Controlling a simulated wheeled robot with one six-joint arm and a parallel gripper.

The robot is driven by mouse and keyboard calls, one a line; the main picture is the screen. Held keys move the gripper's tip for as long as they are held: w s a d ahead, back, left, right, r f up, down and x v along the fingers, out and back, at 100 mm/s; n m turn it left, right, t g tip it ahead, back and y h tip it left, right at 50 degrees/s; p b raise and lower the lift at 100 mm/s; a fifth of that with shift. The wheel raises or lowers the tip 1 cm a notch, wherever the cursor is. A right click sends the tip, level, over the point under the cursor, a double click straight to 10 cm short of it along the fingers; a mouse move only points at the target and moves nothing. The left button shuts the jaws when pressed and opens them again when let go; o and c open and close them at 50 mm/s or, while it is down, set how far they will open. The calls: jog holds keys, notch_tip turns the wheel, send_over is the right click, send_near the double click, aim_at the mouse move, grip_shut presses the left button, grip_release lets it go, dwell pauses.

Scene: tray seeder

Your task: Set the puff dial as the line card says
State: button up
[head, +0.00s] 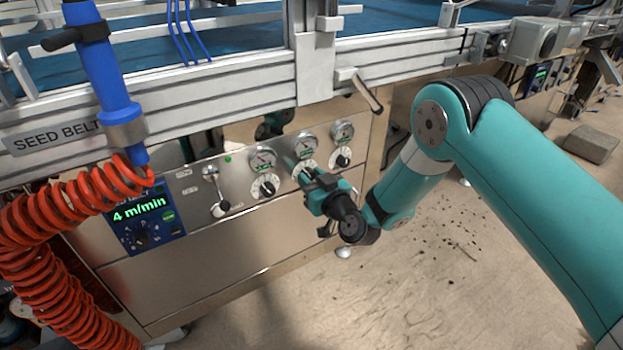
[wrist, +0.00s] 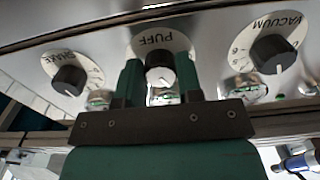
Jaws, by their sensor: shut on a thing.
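The puff dial (wrist: 160,66) is a black knob with a white pointer on a white plate marked PUFF, in the middle of the wrist view. Its pointer is toward the bottom of that picture. My gripper (wrist: 159,80) has one green finger on each side of the knob and is shut on it. In the head view my gripper (head: 308,178) is at the middle of three dials on the steel panel and hides most of the puff dial. I cannot make out a line card.
The shake dial (wrist: 69,79) and vacuum dial (wrist: 272,54) flank the puff dial closely. Gauges (head: 263,158) sit above the dials. A lever (head: 220,207), a blue display (head: 143,220) reading 4 m/min and a coiled red hose (head: 70,215) are to the left. A handle (head: 368,92) juts out above right.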

jog(key=shift+m+p, duration=0.6)
jog(key=shift+m, duration=1.8)
jog(key=o, duration=0.9)
jog(key=shift+o, duration=0.2)
jog(key=shift+s, duration=0.1)
